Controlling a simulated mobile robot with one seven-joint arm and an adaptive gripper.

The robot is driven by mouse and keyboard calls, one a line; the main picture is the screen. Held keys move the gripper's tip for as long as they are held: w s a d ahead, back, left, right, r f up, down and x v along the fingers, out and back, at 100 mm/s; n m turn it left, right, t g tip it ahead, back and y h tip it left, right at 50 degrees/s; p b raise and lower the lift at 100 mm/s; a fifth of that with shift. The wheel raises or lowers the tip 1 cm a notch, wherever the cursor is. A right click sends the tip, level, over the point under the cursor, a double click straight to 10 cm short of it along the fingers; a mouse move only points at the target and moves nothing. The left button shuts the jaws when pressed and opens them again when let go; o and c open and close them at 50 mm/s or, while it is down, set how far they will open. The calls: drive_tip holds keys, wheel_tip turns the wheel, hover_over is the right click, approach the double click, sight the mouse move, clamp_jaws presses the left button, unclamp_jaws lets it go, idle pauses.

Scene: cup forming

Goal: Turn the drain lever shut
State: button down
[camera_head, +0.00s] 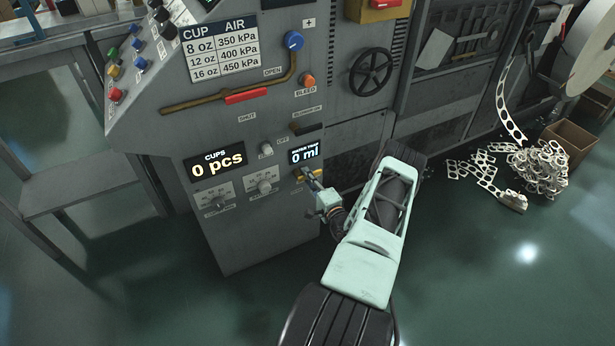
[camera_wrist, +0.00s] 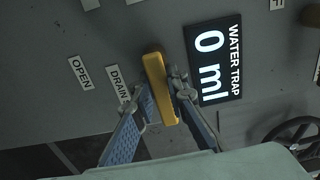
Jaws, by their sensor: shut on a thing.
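The yellow drain lever (camera_wrist: 156,84) stands out from the grey panel in the wrist view, between the water trap display (camera_wrist: 213,60) and the DRAIN label (camera_wrist: 117,83). My gripper (camera_wrist: 163,97) has one finger on each side of it and is shut on it. An OPEN label (camera_wrist: 80,73) is further left. In the head view the lever (camera_head: 300,177) shows as a small yellow bar just below the display, which reads 0 ml. My gripper (camera_head: 312,183) covers part of it there. The lever runs nearly level across the panel in that view.
A red-handled lever (camera_head: 246,96) and a black handwheel (camera_head: 371,72) are higher on the machine. A scrap heap (camera_head: 540,168) and a cardboard box (camera_head: 570,140) are on the floor at right. The floor before the panel is clear.

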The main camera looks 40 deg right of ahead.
drive_tip(key=shift+s, duration=0.1)
drive_tip(key=c, duration=1.9)
unclamp_jaws()
drive_tip(key=v, duration=1.2)
